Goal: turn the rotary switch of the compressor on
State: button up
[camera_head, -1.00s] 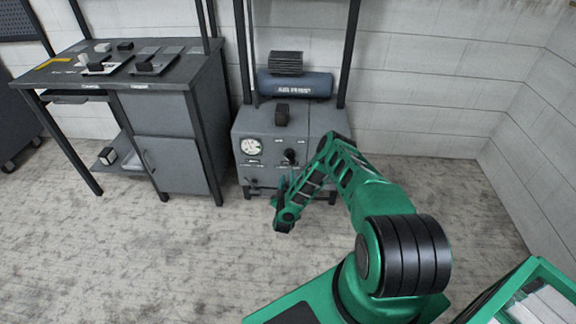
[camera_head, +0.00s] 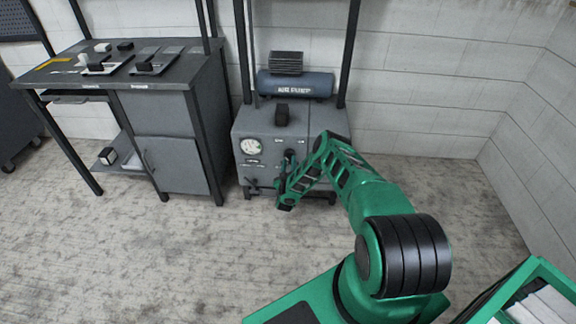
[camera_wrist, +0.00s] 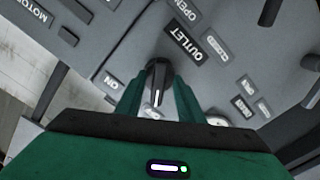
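The compressor (camera_head: 250,168) is a grey cabinet against the wall with a round gauge and a dark blue tank on top. Its rotary switch (camera_wrist: 158,82) is a black knob with a white line, seen in the wrist view beside an "ON" label. The line points down in that picture. My gripper (camera_wrist: 158,98) has its two green fingers apart, one on each side of the knob. I cannot tell whether they touch it. In the head view my gripper (camera_head: 289,168) is at the front panel and largely hides the knob.
An "OUTLET" label (camera_wrist: 185,44) and an "OPEN" label lie near the knob in the wrist view. A workbench (camera_head: 190,150) stands left of the compressor. Dark frame posts rise behind it. The floor in front is clear.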

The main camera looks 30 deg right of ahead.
grip_shut()
jog(key=shift+a, duration=0.1)
jog(key=m, duration=1.3)
jog(key=shift+w+a+m, duration=0.1)
jog(key=shift+a+m, duration=0.15)
jog(key=shift+m, duration=0.15)
jog(key=shift+f, duration=0.1)
dwell(0.5)
